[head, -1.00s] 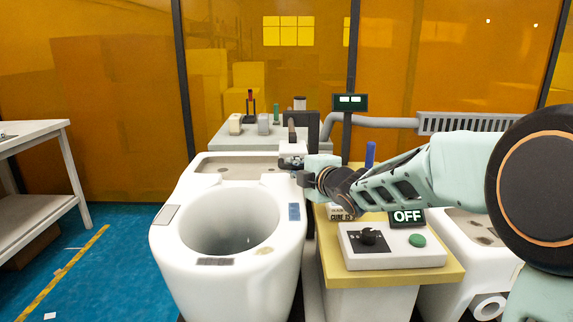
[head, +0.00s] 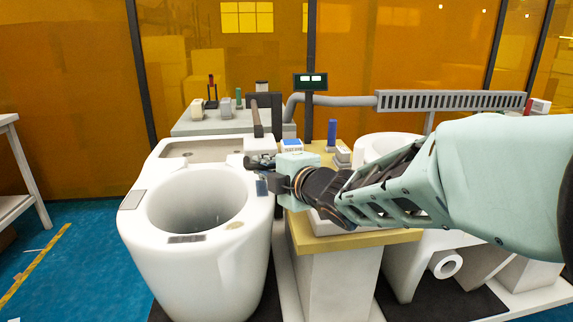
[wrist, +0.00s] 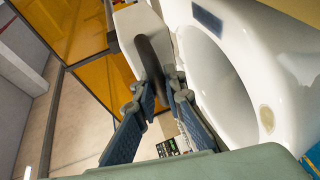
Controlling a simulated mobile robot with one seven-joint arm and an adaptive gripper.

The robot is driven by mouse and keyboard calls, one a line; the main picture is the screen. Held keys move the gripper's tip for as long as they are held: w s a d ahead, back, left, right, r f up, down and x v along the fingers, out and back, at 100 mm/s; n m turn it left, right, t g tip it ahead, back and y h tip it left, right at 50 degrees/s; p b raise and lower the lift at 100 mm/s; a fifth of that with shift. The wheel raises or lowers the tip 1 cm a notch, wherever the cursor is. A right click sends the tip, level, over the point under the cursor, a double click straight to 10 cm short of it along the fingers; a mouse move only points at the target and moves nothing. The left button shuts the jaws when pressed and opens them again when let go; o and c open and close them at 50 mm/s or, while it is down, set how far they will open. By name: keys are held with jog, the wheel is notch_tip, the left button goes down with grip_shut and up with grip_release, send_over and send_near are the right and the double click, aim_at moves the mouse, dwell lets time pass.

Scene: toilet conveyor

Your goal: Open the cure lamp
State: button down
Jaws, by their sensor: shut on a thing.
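The cure lamp shows in the head view as a white housing (head: 258,145) with a dark upright bar, at the right rear of a white toilet bowl (head: 142,235). In the wrist view its pale housing (wrist: 126,38) is at the top, and a dark grey bar (wrist: 152,55) runs down from it between the fingers. My gripper (head: 256,161) is shut on this bar; its blue-padded fingers (wrist: 160,88) are close around it. The exact contact is partly hidden. My arm covers most of the control box and its sign.
A yellow-topped stand (head: 350,240) is right of the bowl, under my arm. A blue cylinder (head: 332,132) and a green-lit display (head: 310,80) stand behind. Another toilet is at the right. Blue floor (head: 70,270) is free at the left.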

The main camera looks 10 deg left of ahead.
jog(key=c, duration=2)
grip_release()
jog(key=shift+o, duration=0.2)
jog(key=shift+w, duration=0.1)
